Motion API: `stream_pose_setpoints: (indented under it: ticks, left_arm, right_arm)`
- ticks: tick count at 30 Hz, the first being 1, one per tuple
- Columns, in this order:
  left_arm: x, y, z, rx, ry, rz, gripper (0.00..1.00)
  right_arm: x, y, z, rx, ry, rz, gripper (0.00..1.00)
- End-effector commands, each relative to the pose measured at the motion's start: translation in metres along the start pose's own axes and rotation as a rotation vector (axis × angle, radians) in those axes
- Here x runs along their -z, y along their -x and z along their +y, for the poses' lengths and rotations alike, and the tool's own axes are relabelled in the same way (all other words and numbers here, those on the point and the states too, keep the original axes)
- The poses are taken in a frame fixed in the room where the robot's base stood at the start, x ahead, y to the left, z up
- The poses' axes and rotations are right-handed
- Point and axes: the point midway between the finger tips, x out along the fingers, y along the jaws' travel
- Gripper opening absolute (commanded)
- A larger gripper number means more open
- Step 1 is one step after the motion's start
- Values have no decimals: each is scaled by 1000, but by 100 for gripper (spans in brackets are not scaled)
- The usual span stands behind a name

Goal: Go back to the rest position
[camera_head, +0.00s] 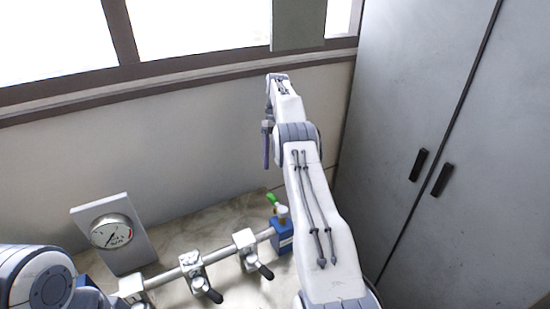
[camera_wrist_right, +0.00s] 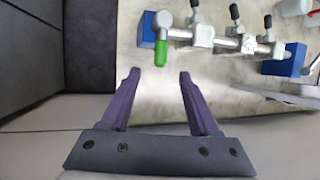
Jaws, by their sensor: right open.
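My right arm reaches up and forward in the head view, and its gripper (camera_head: 267,143) is raised in front of the wall, above the bench. In the right wrist view the right gripper (camera_wrist_right: 158,76) has its two purple fingers apart with nothing between them. My left arm shows only as a rounded link at the lower left of the head view; its gripper is out of frame.
A pipe (camera_head: 215,252) with black-handled valves and a green-tipped fitting (camera_head: 272,198) lies on the marble bench (camera_head: 205,238). A gauge (camera_head: 111,231) stands at left. A grey cabinet (camera_head: 415,110) stands close on the right. Windows are behind.

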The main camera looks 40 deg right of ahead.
Motion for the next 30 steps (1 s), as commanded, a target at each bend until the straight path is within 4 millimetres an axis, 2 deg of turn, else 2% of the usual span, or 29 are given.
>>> stream_pose_setpoints:
  ticks: [18,21,23,26,30]
  left_arm:
    - [0,1,0,0,0,0,47]
    - [0,0,0,0,0,0,47]
    - [0,-2,0,0,0,0,47]
    - [0,-6,0,0,0,0,47]
    - [-1,-14,-1,0,0,0,47]
  right_arm:
    - [0,1,0,0,0,0,62]
    - [1,2,-7,-6,8,1,62]
    - [5,4,-20,-18,22,4,62]
    - [10,10,-59,-53,63,16,62]
    - [8,10,-139,-119,144,43,62]
